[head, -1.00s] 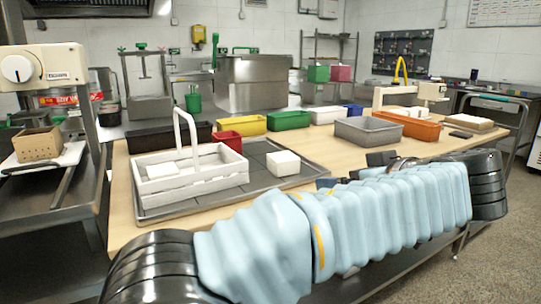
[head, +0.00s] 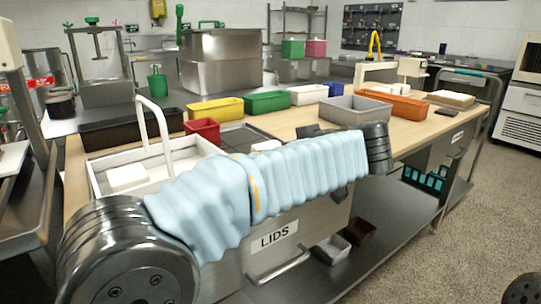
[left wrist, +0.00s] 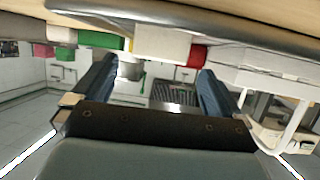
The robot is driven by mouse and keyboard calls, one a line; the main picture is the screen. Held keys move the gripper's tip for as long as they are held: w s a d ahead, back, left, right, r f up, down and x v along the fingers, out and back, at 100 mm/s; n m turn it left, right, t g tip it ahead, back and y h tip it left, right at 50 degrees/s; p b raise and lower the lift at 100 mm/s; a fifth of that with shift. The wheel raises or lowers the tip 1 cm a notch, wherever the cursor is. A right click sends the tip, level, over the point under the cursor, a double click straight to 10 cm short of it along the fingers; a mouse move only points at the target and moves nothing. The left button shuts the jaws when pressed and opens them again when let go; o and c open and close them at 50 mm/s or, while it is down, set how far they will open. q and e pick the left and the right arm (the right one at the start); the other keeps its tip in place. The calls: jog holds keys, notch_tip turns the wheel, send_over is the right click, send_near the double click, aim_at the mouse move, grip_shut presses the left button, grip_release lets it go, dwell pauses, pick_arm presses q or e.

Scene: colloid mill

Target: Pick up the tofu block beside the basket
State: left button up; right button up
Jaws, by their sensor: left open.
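The white tofu block (head: 266,145) sits on the grey tray (head: 240,137), just right of the white basket (head: 98,180). In the head view my sleeved left arm hides most of it. The basket has an upright handle and holds another white block (head: 128,178). In the inverted left wrist view, the tofu block (left wrist: 163,45) appears beyond the fingertips, between the two finger lines, with the basket (left wrist: 265,75) to its right. My left gripper (left wrist: 155,78) is open and empty, apart from the block. In the head view the arm largely hides it. My right gripper is not in view.
A grey bin (head: 355,108) and an orange bin (head: 400,104) stand to the right. Bare wooden tabletop (head: 300,116) lies between tray and bins.

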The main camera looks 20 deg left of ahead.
pick_arm(q)
jog(key=x, duration=0.5)
jog(key=shift+w+r+p, duration=0.15)
jog(key=shift+p, duration=0.25)
jog(key=c, duration=0.7)
jog(key=shift+r, duration=0.15)
